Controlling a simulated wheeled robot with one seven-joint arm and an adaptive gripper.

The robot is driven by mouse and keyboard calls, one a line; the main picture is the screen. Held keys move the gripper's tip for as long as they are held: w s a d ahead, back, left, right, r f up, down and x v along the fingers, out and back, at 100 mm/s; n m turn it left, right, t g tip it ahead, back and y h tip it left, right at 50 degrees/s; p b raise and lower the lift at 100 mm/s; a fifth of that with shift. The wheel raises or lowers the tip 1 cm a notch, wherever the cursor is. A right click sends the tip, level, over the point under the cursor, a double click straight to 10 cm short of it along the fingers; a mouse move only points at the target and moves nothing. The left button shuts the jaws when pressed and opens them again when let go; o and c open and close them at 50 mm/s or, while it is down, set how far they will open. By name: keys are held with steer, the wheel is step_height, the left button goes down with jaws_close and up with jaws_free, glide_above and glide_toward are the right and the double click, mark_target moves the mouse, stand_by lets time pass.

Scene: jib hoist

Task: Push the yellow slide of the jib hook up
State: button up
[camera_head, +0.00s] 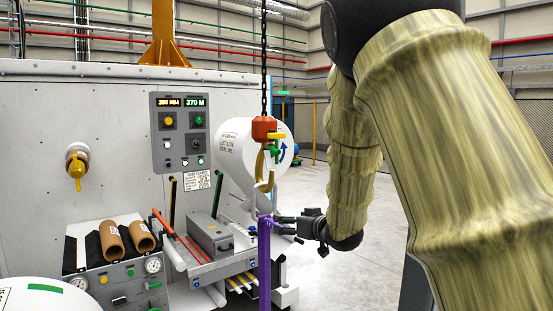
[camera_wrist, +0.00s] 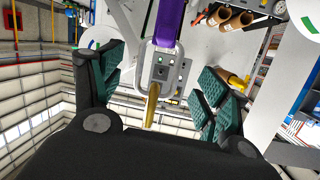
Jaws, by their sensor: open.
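The jib hook hangs on a chain, with an orange-red block (camera_head: 264,128) at its top. A small yellow slide (camera_head: 277,135) sticks out to the right just below the block, above a green piece (camera_head: 275,151). The brass-coloured hook (camera_head: 259,164) hangs lower, with a pale metal link (camera_head: 264,186) at its end and a purple strap (camera_head: 265,262) below. My gripper (camera_head: 281,226) is open beside the strap's top, well below the slide. In the wrist view, its spread fingers (camera_wrist: 160,68) flank the strap (camera_wrist: 169,24) and a metal link (camera_wrist: 163,66); I cannot make out the slide there.
A white roll (camera_head: 240,150) stands behind the hook. A grey panel with buttons and displays (camera_head: 181,133) is on the machine wall to the left. A bench with a grey box (camera_head: 211,237) and rails lies left of the strap. Open floor (camera_head: 375,225) shows at right.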

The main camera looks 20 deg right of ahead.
mark_target(277, 136)
step_height(277, 136, up, 24)
steer(key=s+n+t+y, duration=0.2)
steer(key=t, duration=0.1)
steer(key=p+x, duration=0.1)
steer(key=x, duration=0.2)
steer(key=p+x, duration=0.1)
steer(key=x, duration=0.3)
steer(key=d+p+x, duration=0.1)
steer(key=p+x, duration=0.1)
steer(key=x, duration=0.2)
steer(key=shift+w+f, duration=0.1)
steer(key=shift+f, duration=0.05)
steer(key=shift+c, duration=0.2)
